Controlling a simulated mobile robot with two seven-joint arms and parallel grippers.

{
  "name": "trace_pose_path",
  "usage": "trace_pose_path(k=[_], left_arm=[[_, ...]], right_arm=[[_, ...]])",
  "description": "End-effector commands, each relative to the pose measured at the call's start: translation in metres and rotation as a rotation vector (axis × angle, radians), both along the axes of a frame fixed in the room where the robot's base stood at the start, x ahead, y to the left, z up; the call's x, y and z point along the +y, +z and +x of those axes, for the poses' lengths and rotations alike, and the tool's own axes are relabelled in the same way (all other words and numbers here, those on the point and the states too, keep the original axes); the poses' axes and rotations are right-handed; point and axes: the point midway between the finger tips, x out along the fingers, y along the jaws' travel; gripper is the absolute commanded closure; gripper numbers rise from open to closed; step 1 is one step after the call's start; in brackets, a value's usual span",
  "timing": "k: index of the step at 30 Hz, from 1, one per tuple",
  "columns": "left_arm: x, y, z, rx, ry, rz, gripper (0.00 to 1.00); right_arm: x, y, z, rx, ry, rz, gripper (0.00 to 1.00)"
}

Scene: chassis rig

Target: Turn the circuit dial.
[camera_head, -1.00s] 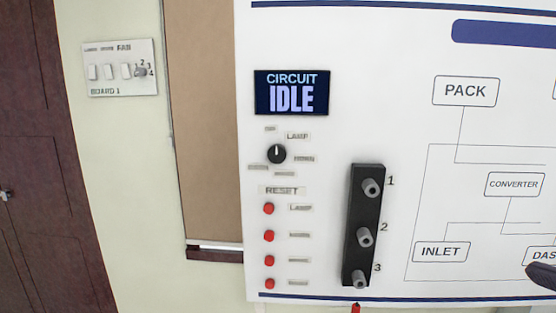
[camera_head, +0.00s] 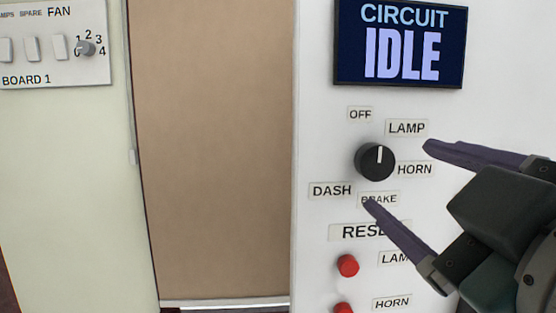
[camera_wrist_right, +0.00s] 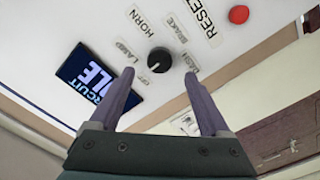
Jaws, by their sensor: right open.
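The circuit dial (camera_head: 375,161) is a round black knob with a white mark, on the white panel. The mark points about straight up, between the OFF label (camera_head: 360,114) and the LAMP label (camera_head: 406,128). The display (camera_head: 400,42) above reads CIRCUIT IDLE. My right gripper (camera_head: 399,175) is open, its purple fingers spread toward the dial from the lower right. One finger partly covers the BRAKE label (camera_head: 378,199). In the right wrist view, the dial (camera_wrist_right: 158,60) shows just beyond and between the open fingertips, apparently untouched. My left gripper is not in view.
Red reset buttons (camera_head: 347,265) sit below the dial, beneath the RESET label (camera_head: 356,231). To the left is a brown board (camera_head: 214,150), then the BOARD 1 switch plate (camera_head: 55,45) with a fan knob (camera_head: 86,48) on a pale wall.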

Motion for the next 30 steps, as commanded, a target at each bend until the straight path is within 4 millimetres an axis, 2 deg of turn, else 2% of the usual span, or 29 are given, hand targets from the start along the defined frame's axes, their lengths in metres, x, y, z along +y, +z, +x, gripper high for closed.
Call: trace_pose_path(k=[1,3,9,21,30], left_arm=[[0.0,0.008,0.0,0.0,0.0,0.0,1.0],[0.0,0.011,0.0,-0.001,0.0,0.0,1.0],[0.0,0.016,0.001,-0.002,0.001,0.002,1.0],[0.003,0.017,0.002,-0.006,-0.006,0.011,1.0],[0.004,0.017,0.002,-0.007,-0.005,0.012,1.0]], right_arm=[[0.0,0.006,0.011,-0.003,-0.001,0.0,0.19],[0.001,0.005,0.024,-0.002,-0.001,0.0,0.19],[0.001,0.003,0.048,-0.001,-0.001,0.002,0.19],[0.002,0.001,0.055,0.001,-0.001,0.003,0.2],[0.002,0.001,0.054,0.001,-0.001,0.003,0.54]])
